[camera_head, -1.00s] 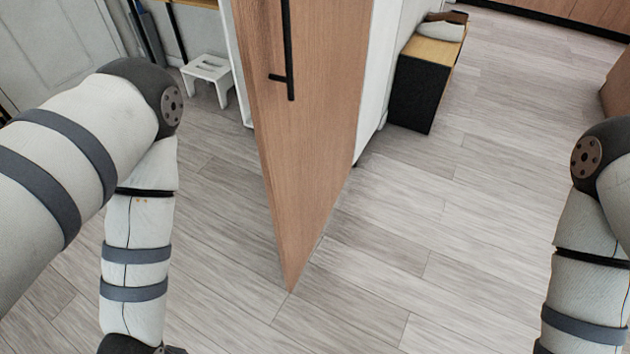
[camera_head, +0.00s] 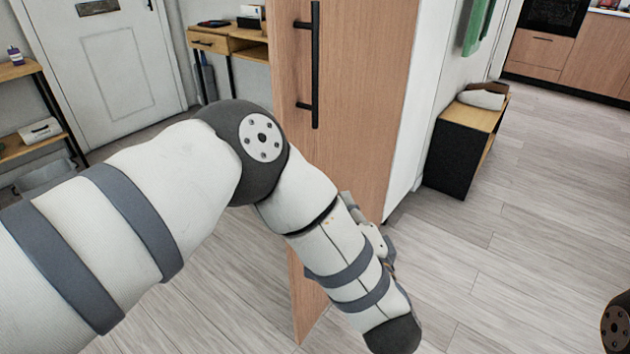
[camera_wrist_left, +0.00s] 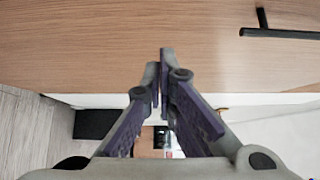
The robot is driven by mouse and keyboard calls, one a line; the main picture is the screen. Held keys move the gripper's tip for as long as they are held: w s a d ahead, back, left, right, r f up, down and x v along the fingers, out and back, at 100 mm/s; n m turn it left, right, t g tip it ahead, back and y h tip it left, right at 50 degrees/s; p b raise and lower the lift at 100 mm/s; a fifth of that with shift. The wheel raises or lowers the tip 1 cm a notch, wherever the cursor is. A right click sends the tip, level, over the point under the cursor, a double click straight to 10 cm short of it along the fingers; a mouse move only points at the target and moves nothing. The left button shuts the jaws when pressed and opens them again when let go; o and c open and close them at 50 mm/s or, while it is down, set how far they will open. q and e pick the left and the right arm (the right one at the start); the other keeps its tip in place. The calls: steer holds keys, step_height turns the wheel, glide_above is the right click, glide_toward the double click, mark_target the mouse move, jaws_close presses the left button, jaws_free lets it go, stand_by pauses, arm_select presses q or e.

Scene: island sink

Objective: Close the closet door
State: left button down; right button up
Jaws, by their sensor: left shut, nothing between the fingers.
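The closet door (camera_head: 350,75) is a wood-grain panel with a long black vertical handle (camera_head: 315,65). It stands open, with its lower edge near the floor. In the head view my left arm reaches in front of the door and hides much of its lower part. My left gripper (camera_wrist_left: 160,75) is shut and empty in the left wrist view, its fingertips pointing at the door face (camera_wrist_left: 140,40). Whether they touch the door I cannot tell. The handle (camera_wrist_left: 285,33) shows at the upper right there. My right gripper is out of view; only a bit of my right arm shows.
A black bench with a wooden top (camera_head: 468,140) stands right of the closet's white side. A wooden desk (camera_head: 225,42) and a white entry door (camera_head: 115,65) are behind on the left. A shelf (camera_head: 35,130) stands at the left edge. The floor at right is clear.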

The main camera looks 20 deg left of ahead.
arm_select(q)
steer(key=w+a, duration=0.5)
steer(key=a, duration=0.1)
steer(key=shift+w+a, duration=0.3)
steer(key=shift+w, duration=0.1)
steer(key=shift+r, duration=0.1)
